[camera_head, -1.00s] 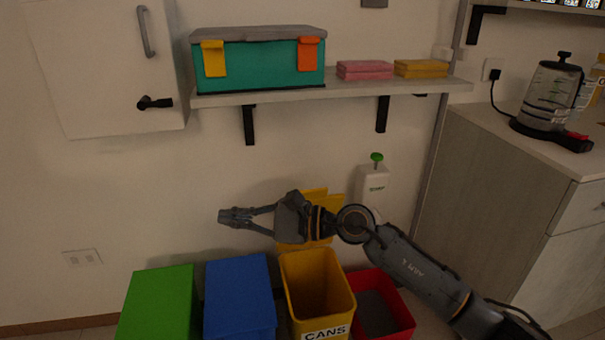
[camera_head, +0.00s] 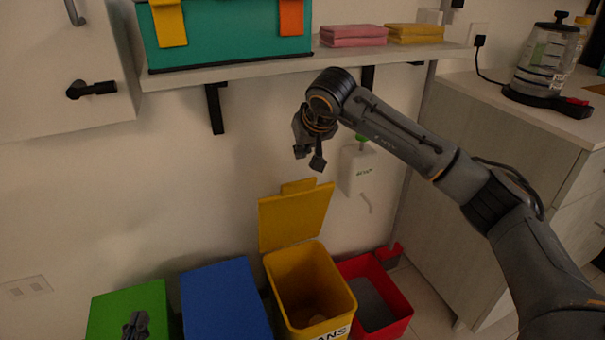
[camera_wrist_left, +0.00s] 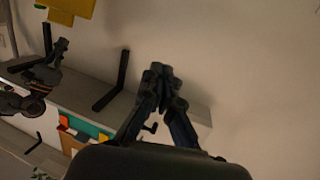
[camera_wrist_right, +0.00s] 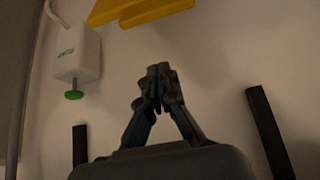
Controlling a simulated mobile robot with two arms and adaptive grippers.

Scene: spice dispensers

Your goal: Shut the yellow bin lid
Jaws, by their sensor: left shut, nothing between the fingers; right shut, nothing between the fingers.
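The yellow bin (camera_head: 312,285) stands on the floor between the blue and red bins, its front label partly cut off. Its yellow lid (camera_head: 296,217) is open, standing upright behind the opening near the wall. The lid also shows at the top of the right wrist view (camera_wrist_right: 140,10) and of the left wrist view (camera_wrist_left: 66,8). My right gripper (camera_head: 318,163) is shut and empty, just above the lid, slightly right of its top edge. My left gripper (camera_head: 135,326) is shut and empty, over the green bin at the bottom left.
The blue bin (camera_head: 225,300) and green bin (camera_head: 125,305) have shut lids. The red bin (camera_head: 382,297) is open. A soap dispenser (camera_head: 357,172) hangs on the wall right of the lid. A shelf (camera_head: 240,74) overhangs with dark brackets.

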